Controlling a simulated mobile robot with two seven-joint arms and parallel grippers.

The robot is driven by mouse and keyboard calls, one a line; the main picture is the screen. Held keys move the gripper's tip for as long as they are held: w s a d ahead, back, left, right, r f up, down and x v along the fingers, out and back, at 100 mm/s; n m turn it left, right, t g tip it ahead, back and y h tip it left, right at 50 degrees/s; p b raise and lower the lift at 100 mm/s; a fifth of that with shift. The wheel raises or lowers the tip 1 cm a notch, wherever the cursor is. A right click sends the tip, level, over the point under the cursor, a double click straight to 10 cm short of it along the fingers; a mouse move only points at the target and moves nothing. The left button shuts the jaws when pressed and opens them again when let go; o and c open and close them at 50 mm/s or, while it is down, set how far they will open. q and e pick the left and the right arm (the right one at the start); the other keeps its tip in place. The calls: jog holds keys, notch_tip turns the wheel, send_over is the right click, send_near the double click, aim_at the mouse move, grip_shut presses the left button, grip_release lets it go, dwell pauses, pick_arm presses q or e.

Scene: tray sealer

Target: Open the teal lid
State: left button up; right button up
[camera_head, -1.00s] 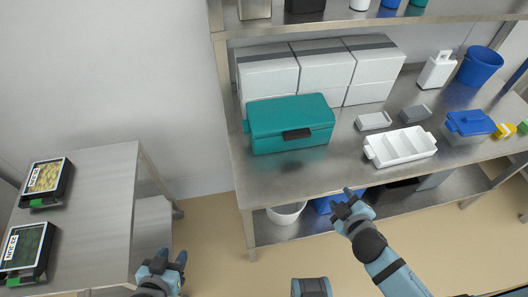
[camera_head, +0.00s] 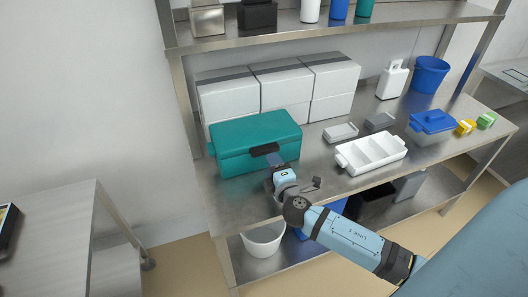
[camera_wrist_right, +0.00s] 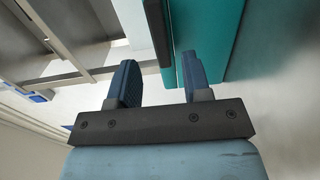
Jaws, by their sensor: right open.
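The teal box (camera_head: 232,163) stands on the metal bench with its teal lid (camera_head: 254,129) shut flat on top. A black handle (camera_head: 264,149) is on its front. My right gripper (camera_head: 279,163) is open, just in front of the box by the right end of the handle. In the right wrist view, the open gripper (camera_wrist_right: 158,75) has the black handle (camera_wrist_right: 157,30) beyond and between its fingertips, with the teal box (camera_wrist_right: 207,25) beside it. I cannot tell whether a finger touches the handle. My left gripper is not in view.
White boxes (camera_head: 228,98) are stacked behind the teal box. A white divided tray (camera_head: 372,153), small grey trays (camera_head: 340,132) and a blue-lidded container (camera_head: 432,123) stand to the right. A shelf (camera_head: 330,28) runs above. A white bucket (camera_head: 263,240) is below.

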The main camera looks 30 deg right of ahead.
aim_at(266, 153)
jog(key=x, duration=0.6)
jog(key=shift+w, duration=0.15)
jog(key=shift+c, duration=0.3)
grip_shut()
